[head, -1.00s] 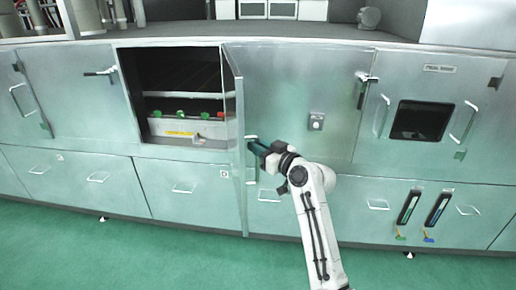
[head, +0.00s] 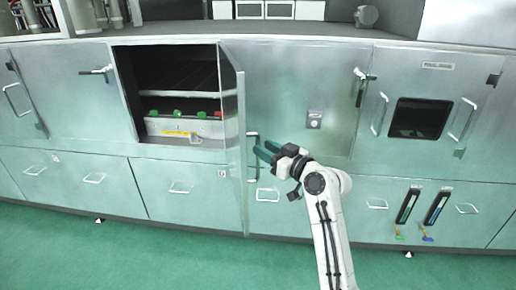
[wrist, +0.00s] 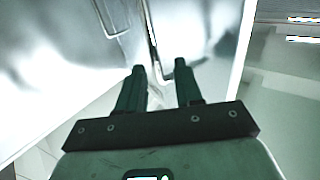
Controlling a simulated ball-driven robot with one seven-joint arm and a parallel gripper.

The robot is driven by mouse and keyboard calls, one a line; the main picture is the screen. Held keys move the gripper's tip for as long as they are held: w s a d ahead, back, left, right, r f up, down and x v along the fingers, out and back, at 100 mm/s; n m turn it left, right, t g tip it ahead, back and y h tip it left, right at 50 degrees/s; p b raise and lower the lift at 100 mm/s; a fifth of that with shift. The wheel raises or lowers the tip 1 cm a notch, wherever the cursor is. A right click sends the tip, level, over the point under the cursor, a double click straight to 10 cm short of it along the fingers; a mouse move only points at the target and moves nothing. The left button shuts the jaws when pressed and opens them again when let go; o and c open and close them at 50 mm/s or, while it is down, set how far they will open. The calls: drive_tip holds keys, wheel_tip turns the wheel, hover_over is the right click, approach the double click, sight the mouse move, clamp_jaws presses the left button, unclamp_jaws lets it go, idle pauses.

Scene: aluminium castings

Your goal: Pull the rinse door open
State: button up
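The open metal door (head: 233,130) stands swung out at the right side of the dark compartment (head: 180,75). Its upright bar handle (head: 252,157) is on the face turned to the right. My gripper (head: 263,151) is just right of this handle, with its two dark green fingers parted and pointing at it. In the wrist view the fingers (wrist: 158,72) are apart with nothing clamped between them. A thin bar, seemingly the handle (wrist: 152,35), runs beyond and between the fingertips there. I cannot read which door is labelled rinse.
Inside the compartment is a rack with green and red knobs (head: 178,114). Closed drawers (head: 180,188) run below. The green floor (head: 150,260) in front is clear.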

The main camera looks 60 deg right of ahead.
drive_tip(key=b+v, duration=0.1)
drive_tip(key=v, duration=0.5)
drive_tip(key=shift+d, duration=0.1)
idle(0.4)
